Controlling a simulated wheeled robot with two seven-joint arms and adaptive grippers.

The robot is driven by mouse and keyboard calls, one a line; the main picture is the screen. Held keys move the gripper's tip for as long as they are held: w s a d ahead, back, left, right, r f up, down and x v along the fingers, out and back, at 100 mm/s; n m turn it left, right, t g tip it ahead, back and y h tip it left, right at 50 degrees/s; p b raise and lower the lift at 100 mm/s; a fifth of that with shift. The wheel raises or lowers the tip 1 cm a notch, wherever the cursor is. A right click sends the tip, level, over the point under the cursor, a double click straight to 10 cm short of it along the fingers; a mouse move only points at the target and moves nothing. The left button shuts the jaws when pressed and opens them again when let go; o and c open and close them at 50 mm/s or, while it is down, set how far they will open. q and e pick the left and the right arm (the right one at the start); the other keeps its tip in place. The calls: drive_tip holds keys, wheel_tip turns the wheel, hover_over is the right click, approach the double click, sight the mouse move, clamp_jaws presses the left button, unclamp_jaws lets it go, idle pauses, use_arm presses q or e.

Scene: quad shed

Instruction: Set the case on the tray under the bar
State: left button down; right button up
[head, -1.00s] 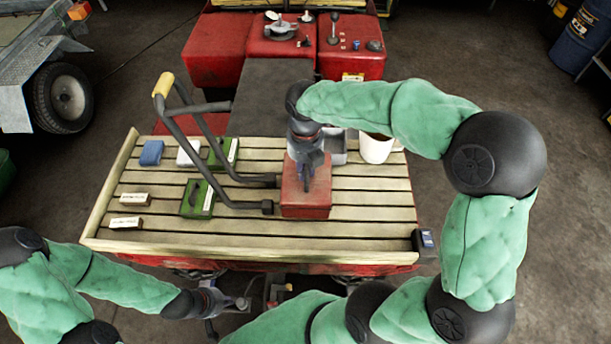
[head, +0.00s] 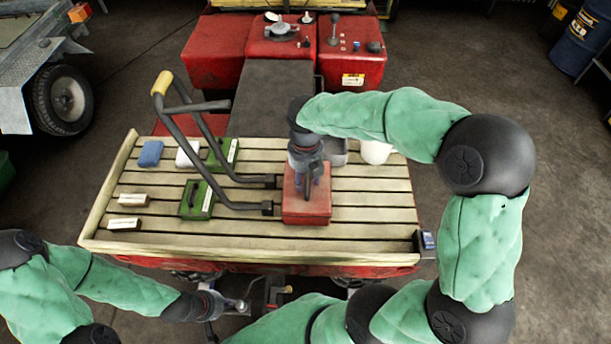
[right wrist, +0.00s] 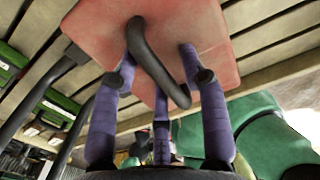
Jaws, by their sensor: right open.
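The red case (head: 307,208) sits on the slatted wooden tray (head: 370,228), right of the ends of the black bar (head: 240,205). Its black handle (right wrist: 160,65) shows in the right wrist view. My right gripper (head: 308,187) is over the case top. Its fingers (right wrist: 160,70) stand open on either side of the handle, close to the case; I cannot tell whether they touch it. The bar slopes up to a yellow grip at the left. My left gripper (head: 235,304) hangs in front of the tray, empty; its jaw opening is too small to judge.
Two green cases (head: 192,207) (head: 222,152) lie left of or behind the bar. A blue block (head: 150,153), white pieces, a grey container (head: 339,155) and a white mug (head: 375,153) are on the tray.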

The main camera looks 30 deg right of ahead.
wheel_tip(320, 180, up, 12)
drive_tip(key=p, duration=0.3)
idle(0.5)
